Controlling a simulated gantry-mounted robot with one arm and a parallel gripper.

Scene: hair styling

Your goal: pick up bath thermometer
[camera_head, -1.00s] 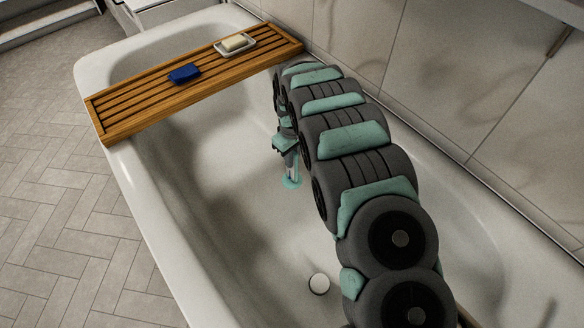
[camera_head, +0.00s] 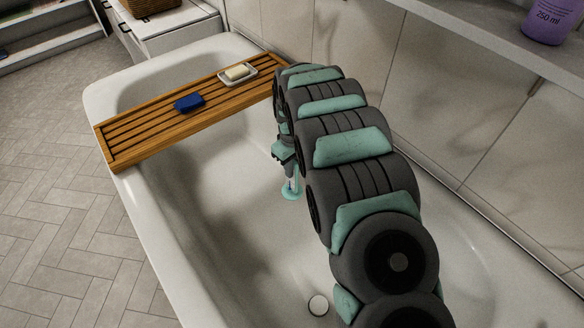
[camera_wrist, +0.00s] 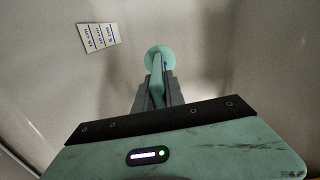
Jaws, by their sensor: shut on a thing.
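The bath thermometer (camera_head: 291,190) is a slim upright piece with a round teal base, inside the white bathtub (camera_head: 140,215). My gripper (camera_head: 287,170) is above it in the head view, with its fingers around the upper part. In the wrist view the teal thermometer (camera_wrist: 157,58) sits between the two grey fingers of my gripper (camera_wrist: 156,88), which are shut on it. Its round end shows beyond the fingertips. The fingers hide much of its stem. I cannot tell whether its base touches the tub floor.
A white depth label (camera_wrist: 98,37) is on the tub. A drain (camera_head: 318,305) lies in the floor. A purple bottle (camera_head: 549,22) stands on a shelf.

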